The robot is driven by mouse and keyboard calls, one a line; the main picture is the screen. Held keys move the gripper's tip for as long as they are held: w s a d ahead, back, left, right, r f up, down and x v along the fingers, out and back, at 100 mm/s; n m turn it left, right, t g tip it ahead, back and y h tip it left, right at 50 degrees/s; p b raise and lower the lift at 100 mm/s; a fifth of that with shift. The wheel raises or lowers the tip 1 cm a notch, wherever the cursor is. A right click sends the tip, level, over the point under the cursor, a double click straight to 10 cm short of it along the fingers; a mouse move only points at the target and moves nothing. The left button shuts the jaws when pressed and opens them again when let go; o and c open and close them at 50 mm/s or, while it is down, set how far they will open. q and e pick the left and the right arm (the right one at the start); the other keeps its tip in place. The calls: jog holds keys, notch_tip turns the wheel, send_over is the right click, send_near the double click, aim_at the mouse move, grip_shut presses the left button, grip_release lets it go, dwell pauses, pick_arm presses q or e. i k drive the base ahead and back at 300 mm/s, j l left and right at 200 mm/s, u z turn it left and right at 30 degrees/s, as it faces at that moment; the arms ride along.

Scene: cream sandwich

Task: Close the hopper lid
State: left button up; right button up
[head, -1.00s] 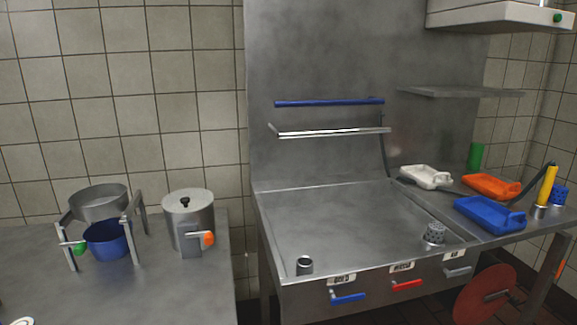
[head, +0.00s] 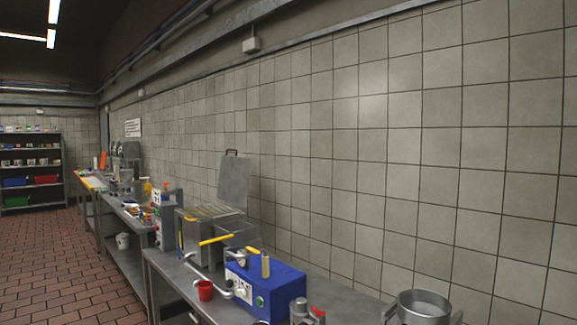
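A flat grey panel (head: 234,180) with a dark handle on its top edge stands upright against the tiled wall, behind a steel box-shaped unit (head: 206,240). It looks like a raised lid, but I cannot tell for certain that it is the hopper lid. The steel unit has a grate-like top, and a basket with yellow handles (head: 217,239) is beside it. A blue machine (head: 265,284) with a white front panel and knobs sits nearer on the same counter. Neither of my grippers is in view.
A steel counter (head: 174,289) runs along the wall, with a red cup (head: 205,290) near its front edge. A steel pot (head: 424,306) is partly cut off at bottom right. Shelves (head: 30,164) stand at the far left. The brick-tiled floor (head: 60,262) left of the counters is clear.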

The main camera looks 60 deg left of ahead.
aim_at(234, 172)
jog(key=j+u, duration=0.15)
jog(key=u, duration=0.2)
jog(key=j+u, duration=0.1)
jog(key=u, duration=0.3)
jog(key=i+j+u, duration=0.1)
jog(key=u, duration=0.25)
